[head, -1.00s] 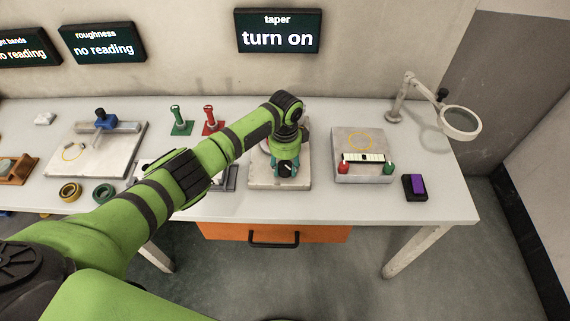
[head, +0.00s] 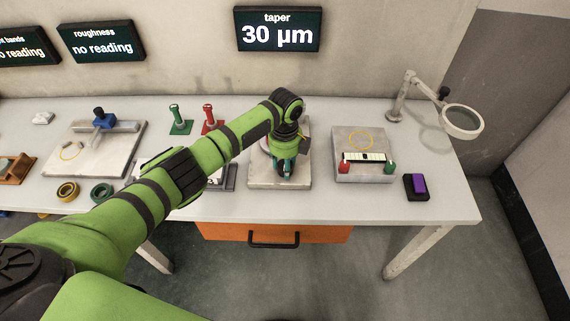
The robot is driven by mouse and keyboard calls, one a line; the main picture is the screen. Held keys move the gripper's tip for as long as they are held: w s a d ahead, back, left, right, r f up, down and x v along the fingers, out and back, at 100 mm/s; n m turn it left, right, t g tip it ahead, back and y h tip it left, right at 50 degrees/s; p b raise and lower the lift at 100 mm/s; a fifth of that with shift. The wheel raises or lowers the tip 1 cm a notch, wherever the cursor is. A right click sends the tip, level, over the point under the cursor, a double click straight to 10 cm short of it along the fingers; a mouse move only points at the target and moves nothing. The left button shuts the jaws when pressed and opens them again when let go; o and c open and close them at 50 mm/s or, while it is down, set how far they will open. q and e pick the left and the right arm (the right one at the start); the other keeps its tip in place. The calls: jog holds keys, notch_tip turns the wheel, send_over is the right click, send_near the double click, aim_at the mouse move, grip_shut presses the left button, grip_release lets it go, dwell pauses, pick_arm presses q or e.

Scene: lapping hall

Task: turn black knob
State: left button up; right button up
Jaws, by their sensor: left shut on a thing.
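My left arm reaches across the bench, and my left gripper (head: 285,167) points down at the small teal instrument (head: 277,168) on the grey stone plate (head: 265,183). The gripper is shut on the black knob at the front of the instrument. The dark fingers and wrist cover the knob and most of the instrument. The taper display (head: 278,30) on the wall above reads 30 µm. My right gripper is not in view.
To the right stand a plate (head: 350,175) with red and green posts, a purple-topped block (head: 418,186) and a magnifier (head: 461,122). Green (head: 179,120) and red (head: 209,121) stands are behind my forearm. An orange drawer (head: 220,232) hangs below.

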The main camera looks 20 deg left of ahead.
pick_arm(q)
jog(key=shift+s+f+m, duration=0.1)
jog(key=shift+m, duration=0.5)
jog(key=o, duration=1.2)
jog(key=shift+c, duration=0.2)
jog(key=shift+r, duration=0.65)
notch_tip(320, 180, up, 11)
jog(key=shift+f, duration=0.1)
